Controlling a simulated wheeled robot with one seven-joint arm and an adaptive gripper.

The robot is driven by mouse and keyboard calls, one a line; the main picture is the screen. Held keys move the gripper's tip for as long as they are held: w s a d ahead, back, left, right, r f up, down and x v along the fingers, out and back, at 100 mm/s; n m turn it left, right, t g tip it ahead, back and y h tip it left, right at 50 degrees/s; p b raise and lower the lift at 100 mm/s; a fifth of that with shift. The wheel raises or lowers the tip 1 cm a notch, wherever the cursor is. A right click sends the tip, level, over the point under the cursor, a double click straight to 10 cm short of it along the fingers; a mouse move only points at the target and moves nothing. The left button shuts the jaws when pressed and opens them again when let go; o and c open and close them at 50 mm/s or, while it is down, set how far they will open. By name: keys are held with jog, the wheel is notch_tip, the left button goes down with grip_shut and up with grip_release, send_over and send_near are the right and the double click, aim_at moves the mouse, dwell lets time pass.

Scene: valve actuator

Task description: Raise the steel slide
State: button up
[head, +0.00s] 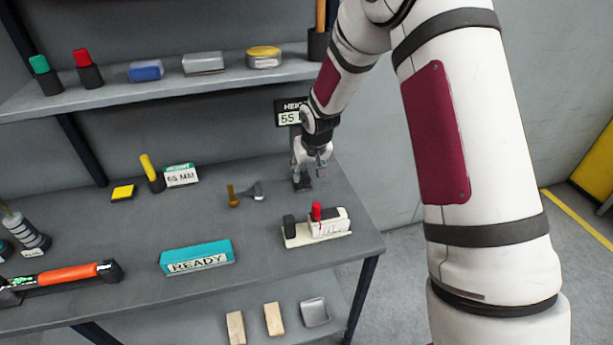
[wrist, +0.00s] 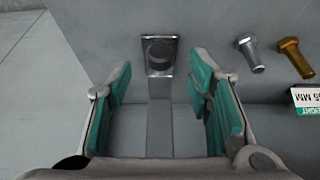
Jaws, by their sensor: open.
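My gripper (head: 318,160) is over the back right of the table, at a small upright stand with a steel base (head: 302,184). A black display (head: 290,114) above the stand reads "HEI…" and "55"; my arm covers part of it. In the wrist view my gripper (wrist: 160,62) is open, its teal pads wide apart. Between them lie grey bands and a steel plate (wrist: 166,72) with a dark round part (wrist: 158,50). I cannot tell clearly which of these is the steel slide; in the head view my gripper hides much of the stand. No contact shows.
A green-headed card (head: 181,175) reads "65 MM". A silver bolt (head: 257,191) and a brass bolt (head: 233,196) lie left of the stand. A white fixture with a red knob (head: 317,212) and a teal READY block (head: 197,257) stand nearer the front. A shelf (head: 110,97) runs behind.

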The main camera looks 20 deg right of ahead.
aim_at(306, 176)
jog(key=shift+x, duration=2.1)
jog(key=shift+r, duration=0.1)
grip_shut()
